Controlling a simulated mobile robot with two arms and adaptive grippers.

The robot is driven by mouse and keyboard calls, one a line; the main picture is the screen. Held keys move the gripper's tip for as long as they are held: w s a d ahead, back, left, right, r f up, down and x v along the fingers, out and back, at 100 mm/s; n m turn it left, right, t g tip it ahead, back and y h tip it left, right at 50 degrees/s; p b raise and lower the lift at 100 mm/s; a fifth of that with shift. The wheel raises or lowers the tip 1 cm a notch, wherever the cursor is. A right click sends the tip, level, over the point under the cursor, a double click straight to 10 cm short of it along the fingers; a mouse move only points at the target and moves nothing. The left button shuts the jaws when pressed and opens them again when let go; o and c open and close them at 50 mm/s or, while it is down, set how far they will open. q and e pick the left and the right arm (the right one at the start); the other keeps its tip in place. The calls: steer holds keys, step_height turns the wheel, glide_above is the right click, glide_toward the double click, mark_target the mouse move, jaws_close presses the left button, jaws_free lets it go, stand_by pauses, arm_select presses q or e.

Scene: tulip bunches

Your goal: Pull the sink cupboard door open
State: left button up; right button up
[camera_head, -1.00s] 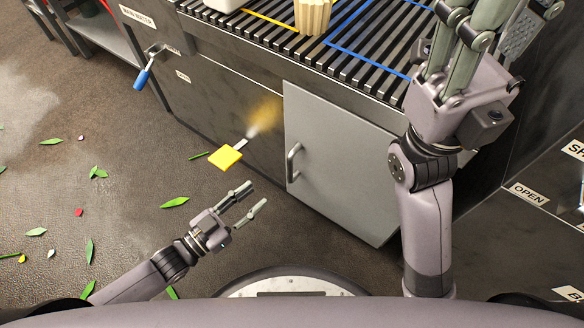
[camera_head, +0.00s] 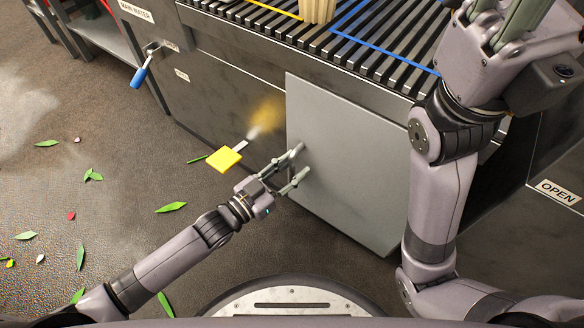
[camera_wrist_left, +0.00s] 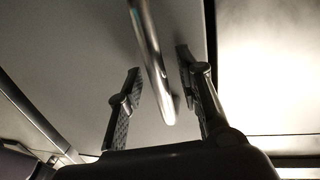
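The sink cupboard door (camera_head: 350,150) is a plain grey panel in the dark counter front. In the head view it looks closed or nearly so. Its metal bar handle (camera_head: 296,158) is near the door's left edge. My left gripper (camera_head: 300,163) is at the handle, with its fingers on either side of the bar. In the left wrist view the bar (camera_wrist_left: 148,50) runs between the two open fingers (camera_wrist_left: 158,70), with gaps visible. My right gripper (camera_head: 508,22) is raised above the counter at top right, its fingertips cut off by the frame.
A blue lever (camera_head: 140,77) is further left on the counter front. Leaves (camera_head: 171,207) lie scattered on the floor. My right arm stands close to the door's right side.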

arm_select(q)
steer(key=shift+c, duration=0.4)
jaws_close()
stand_by(0.4)
